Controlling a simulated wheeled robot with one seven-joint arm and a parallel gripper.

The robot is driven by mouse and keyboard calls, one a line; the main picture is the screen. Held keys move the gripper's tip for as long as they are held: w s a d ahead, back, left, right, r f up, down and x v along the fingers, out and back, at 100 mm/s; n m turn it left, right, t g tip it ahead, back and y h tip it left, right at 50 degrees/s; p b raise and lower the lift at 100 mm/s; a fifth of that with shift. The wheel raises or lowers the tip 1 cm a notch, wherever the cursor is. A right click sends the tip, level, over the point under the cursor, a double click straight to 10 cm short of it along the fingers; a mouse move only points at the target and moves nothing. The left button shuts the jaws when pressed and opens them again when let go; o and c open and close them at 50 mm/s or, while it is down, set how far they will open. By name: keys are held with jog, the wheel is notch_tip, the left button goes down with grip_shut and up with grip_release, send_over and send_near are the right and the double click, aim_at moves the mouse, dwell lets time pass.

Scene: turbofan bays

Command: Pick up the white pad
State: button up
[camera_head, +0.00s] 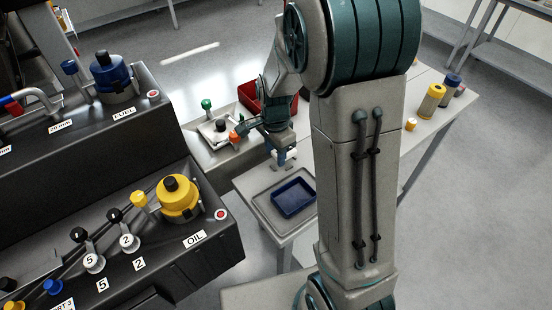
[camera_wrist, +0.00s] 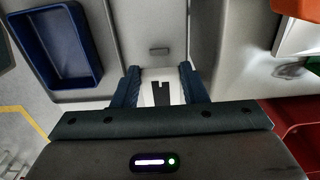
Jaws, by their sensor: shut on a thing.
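The white pad (camera_wrist: 149,88) shows in the wrist view between the two dark blue fingers, with a dark notched mark in its middle. My gripper (camera_wrist: 160,76) is shut on it, one finger on each side. In the head view my gripper (camera_head: 281,156) points down over the light table, behind the blue tray. The pad is hardly visible there, and I cannot tell whether it touches the table.
A blue tray (camera_head: 293,198) sits at the table's front on a grey mat. A red bin (camera_head: 248,97) stands behind my gripper. The black panel with yellow OIL cap (camera_head: 178,198) and blue FUEL cap (camera_head: 111,72) is left. Yellow bottle (camera_head: 431,101) stands right.

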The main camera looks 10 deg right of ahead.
jog(key=s+d+r+b, duration=0.2)
jog(key=s+d+r, duration=0.5)
jog(key=d, duration=0.2)
jog(key=shift+d+r, duration=0.2)
jog(key=shift+r, duration=0.15)
